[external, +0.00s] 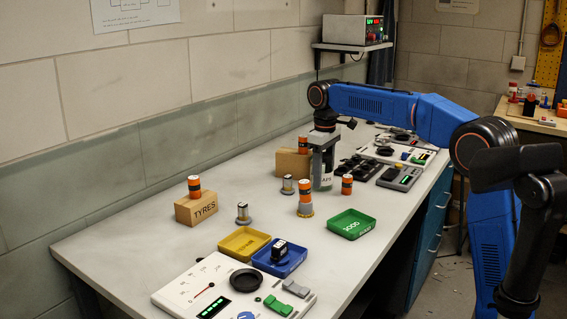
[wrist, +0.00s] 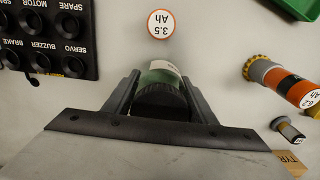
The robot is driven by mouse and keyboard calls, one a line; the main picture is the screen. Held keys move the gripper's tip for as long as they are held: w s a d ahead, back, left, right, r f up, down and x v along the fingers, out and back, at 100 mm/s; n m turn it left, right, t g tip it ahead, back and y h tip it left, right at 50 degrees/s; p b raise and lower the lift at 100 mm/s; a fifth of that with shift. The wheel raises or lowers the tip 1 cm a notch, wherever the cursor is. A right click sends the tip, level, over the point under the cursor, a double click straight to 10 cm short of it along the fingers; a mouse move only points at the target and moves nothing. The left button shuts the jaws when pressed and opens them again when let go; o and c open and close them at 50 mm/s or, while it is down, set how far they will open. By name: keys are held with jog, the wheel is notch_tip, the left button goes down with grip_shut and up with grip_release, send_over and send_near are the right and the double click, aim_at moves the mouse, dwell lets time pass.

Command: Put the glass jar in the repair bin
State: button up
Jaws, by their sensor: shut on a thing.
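The glass jar (external: 325,178), greenish with a pale label, stands upright between the fingers of my gripper (external: 322,170) in the external view. In the wrist view the jar (wrist: 163,76) shows its dark lid and part of its green side, with my gripper (wrist: 160,95) shut around it. I cannot tell whether its bottom touches the bench. Three shallow trays lie nearer the camera: yellow (external: 233,250), blue (external: 266,268) and green (external: 352,212). The green one reads GOOD; I cannot read which is the repair bin. A dark block (external: 279,250) sits in the blue tray.
Orange-banded batteries stand close by, one (external: 305,198) left of the jar and one (external: 347,185) to its right. A wooden TYRES block (external: 196,208) carries another. A black socket panel (wrist: 45,35) is near the jar. Bare bench lies left of the green tray.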

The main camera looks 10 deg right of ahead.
aim_at(324, 155)
jog(key=o, duration=1.2)
jog(key=shift+c, duration=0.2)
notch_tip(324, 155, up, 12)
jog(key=shift+r, duration=0.1)
